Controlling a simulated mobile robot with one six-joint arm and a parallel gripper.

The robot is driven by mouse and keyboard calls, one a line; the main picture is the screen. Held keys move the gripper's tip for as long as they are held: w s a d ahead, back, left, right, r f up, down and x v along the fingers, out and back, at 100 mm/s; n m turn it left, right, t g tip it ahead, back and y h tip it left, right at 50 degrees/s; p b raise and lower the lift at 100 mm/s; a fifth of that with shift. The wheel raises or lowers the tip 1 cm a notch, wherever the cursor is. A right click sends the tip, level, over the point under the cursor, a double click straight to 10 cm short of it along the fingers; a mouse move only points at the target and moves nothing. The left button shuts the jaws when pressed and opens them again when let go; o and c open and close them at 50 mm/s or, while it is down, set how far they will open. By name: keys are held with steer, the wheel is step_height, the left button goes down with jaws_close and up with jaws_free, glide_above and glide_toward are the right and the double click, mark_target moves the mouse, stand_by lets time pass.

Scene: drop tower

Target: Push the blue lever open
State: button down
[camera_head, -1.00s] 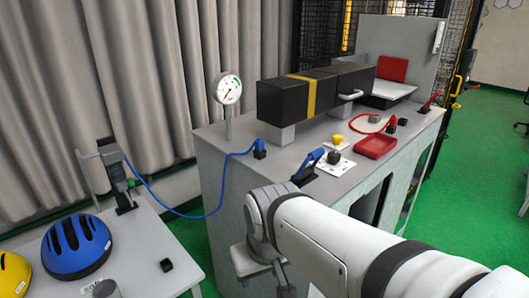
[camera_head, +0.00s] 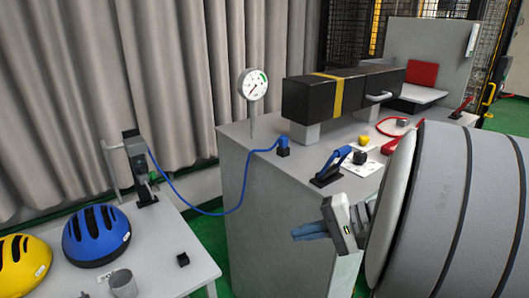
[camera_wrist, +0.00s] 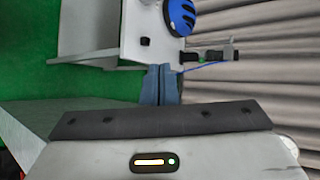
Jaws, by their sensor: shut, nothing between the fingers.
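The blue lever (camera_head: 332,160) sits on a black base on the grey cabinet top (camera_head: 240,131), near its front left edge. It is tilted, its blue handle rising to the right. My gripper (camera_head: 298,233) is in front of the cabinet, lower in the picture than the lever and apart from it. Its blue fingers point left and are shut and empty. In the wrist view my gripper (camera_wrist: 160,72) also shows with its two fingers together, pointing towards the side table. The lever is not in the wrist view.
A side table (camera_head: 185,232) at left holds a blue helmet (camera_head: 96,236), a yellow helmet (camera_head: 22,262), a metal cup (camera_head: 122,284) and a black device with a blue hose (camera_head: 235,209). A gauge (camera_head: 253,84) and black block (camera_head: 310,98) stand on the cabinet. Green floor lies between.

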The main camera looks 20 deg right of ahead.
steer(key=s+d+r+m+t+h+b, duration=0.1)
steer(key=d+r+m+t, duration=0.1)
steer(key=d+t, duration=0.4)
steer(key=s+d+r+m+t+h+b, duration=0.1)
steer(key=d+t, duration=0.6)
steer(key=d, duration=0.9)
step_height(320, 180, up, 2)
steer(key=shift+s+d+r+m+h, duration=0.15)
steer(key=shift+s+d+m+h, duration=0.2)
steer(key=shift+m+h, duration=0.65)
steer(key=shift+a, duration=0.1)
steer(key=p+x, duration=0.3)
steer(key=x, duration=0.9)
steer(key=shift+w+a+r+p, duration=0.15)
steer(key=shift+w+r+p, duration=0.1)
steer(key=shift+p, duration=0.05)
steer(key=shift+w+a, duration=0.2)
steer(key=shift+w, duration=0.45)
steer(key=shift+d+r, duration=0.1)
